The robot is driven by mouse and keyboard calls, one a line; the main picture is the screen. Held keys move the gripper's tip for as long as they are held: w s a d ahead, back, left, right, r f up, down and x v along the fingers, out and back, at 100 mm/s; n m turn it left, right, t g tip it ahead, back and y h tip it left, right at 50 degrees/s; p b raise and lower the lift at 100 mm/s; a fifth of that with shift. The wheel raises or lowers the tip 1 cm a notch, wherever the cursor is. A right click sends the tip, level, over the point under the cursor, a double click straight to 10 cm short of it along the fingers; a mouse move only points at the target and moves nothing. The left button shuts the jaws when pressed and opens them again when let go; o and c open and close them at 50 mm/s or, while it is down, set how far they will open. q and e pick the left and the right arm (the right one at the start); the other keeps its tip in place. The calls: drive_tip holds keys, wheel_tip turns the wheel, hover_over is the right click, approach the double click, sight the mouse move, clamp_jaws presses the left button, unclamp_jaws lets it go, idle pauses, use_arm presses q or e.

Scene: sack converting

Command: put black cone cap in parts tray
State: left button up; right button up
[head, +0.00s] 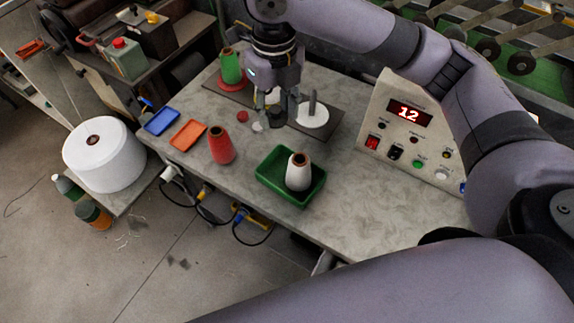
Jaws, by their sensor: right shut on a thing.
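My right gripper (276,110) reaches down from the top over the dark board on the grey table. It is shut on the black cone cap (278,118), a small dark piece low between its fingers and mostly hidden by them. I cannot tell whether the cap still touches the board. A green tray (264,184) stands nearer the front edge with a white cone (298,172) upright in it. A blue tray (162,122) and an orange tray (188,135) lie at the left; both look empty. Which is the parts tray I cannot tell. My left gripper is out of view.
A red cap (243,116) and a white cap (257,127) lie left of the gripper. A green cone (231,68) and a grey spindle (312,104) stand on the board (336,119). A control box (408,134) is at right.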

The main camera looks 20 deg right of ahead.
sight(278, 170)
drive_tip(key=shift+w+r+n, duration=0.2)
drive_tip(key=shift+r+n, duration=0.05)
drive_tip(key=shift+n, duration=0.15)
drive_tip(key=shift+w+a+f, duration=0.1)
drive_tip(key=shift+f, duration=0.05)
drive_tip(key=shift+n, duration=0.3)
wheel_tip(278, 170, down, 20)
drive_tip(key=shift+r+p, duration=0.2)
drive_tip(key=shift+p, duration=0.3)
drive_tip(key=shift+f, duration=0.15)
drive_tip(key=o, duration=0.5)
drive_tip(key=shift+o, duration=0.2)
wheel_tip(278, 170, up, 12)
drive_tip(key=b, duration=0.1)
drive_tip(key=shift+r, duration=0.2)
